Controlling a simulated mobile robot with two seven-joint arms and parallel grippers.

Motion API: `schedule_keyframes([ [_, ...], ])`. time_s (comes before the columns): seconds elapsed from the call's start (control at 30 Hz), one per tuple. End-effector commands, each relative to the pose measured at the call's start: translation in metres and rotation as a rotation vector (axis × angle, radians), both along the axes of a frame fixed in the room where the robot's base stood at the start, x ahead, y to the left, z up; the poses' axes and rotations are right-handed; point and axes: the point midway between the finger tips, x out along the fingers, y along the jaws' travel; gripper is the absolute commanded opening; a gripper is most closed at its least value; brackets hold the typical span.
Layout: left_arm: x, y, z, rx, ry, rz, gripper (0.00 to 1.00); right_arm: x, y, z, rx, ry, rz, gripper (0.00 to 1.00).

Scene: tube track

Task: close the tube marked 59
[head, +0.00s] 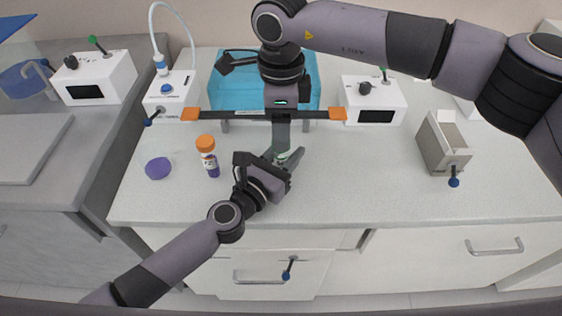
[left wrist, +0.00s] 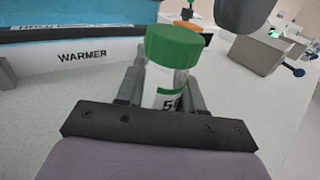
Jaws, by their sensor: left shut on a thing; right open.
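In the left wrist view a clear tube (left wrist: 163,87) with a white label stands between my left fingers. A "5" shows on the label; the digit after it is partly hidden. A green cap (left wrist: 173,47) sits on its top; I cannot tell how tightly. My left gripper (head: 284,160) is shut on this tube above the counter, in front of the warmer; the tube is small and mostly hidden in the head view. My right gripper (head: 281,138) comes down from above, close to the tube, with its fingers open. Its fingertips are hard to make out.
An orange-capped tube (head: 208,160) and a purple disc (head: 158,168) are on the counter at left. A grey box (head: 440,145) stands at right. The counter between is clear.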

Motion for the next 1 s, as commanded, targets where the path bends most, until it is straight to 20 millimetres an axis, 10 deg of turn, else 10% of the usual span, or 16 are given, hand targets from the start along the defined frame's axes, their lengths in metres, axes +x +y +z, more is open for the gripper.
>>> schedule_keyframes([
  [0.57,0.0,0.0,0.0,0.0,0.0,0.0,0.0,0.0,0.0,-0.027,0.001,-0.001,0.0,0.58],
  [0.73,0.0,0.0,0.0,0.0,0.0,0.0,0.0,0.0,0.0,-0.026,0.001,-0.001,0.0,0.03],
  [1.0,0.0,0.0,0.0,0.0,0.0,0.0,0.0,0.0,0.0,-0.026,0.001,0.0,-0.008,0.0],
])
